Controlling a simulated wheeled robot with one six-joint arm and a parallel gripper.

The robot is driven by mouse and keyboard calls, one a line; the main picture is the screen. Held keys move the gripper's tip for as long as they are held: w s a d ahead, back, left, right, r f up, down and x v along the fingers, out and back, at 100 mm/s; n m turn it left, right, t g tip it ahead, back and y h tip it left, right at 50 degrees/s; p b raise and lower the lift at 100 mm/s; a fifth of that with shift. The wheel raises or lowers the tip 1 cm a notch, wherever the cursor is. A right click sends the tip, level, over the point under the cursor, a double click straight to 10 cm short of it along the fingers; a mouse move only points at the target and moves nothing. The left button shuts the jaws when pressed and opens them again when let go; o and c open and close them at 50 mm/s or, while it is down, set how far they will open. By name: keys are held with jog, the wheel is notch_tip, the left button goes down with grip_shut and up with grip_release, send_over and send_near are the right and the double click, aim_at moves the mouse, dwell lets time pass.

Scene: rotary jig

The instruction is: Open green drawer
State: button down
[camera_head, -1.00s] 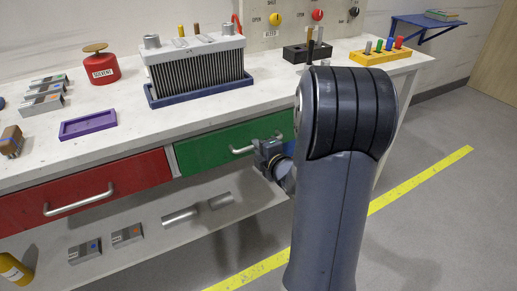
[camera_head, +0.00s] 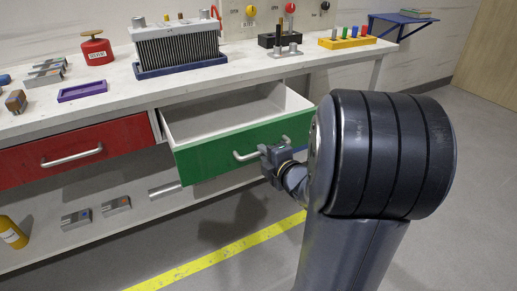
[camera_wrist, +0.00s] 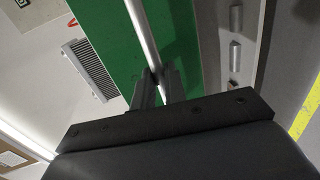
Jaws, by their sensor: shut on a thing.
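The green drawer (camera_head: 205,160) is pulled well out from under the workbench, and its inside looks empty. Its silver bar handle (camera_head: 243,156) is on the green front. My gripper (camera_head: 268,158) is at the right part of this handle and shut on it. In the wrist view the two fingers (camera_wrist: 158,82) close around the handle bar (camera_wrist: 141,32), with the green front (camera_wrist: 115,45) behind.
A shut red drawer (camera_head: 85,146) is to the left. The bench top (camera_head: 130,90) bears a finned block (camera_head: 178,48), a red solvent can (camera_head: 97,52), a purple tray (camera_head: 82,91) and a yellow peg holder (camera_head: 347,42). The lower shelf (camera_head: 150,212) holds metal parts. Floor in front is clear.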

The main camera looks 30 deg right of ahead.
jog(key=shift+f+v, duration=0.15)
jog(key=shift+v, duration=0.6)
jog(key=shift+f+v, duration=0.15)
jog(key=shift+v, duration=0.55)
jog(key=shift+s, duration=0.1)
jog(key=c, duration=1.5)
grip_release()
jog(key=shift+p+v, duration=1.6)
jog(key=shift+v, duration=3.75)
jog(key=shift+b+x, duration=1.6)
jog(key=shift+x, duration=3.85)
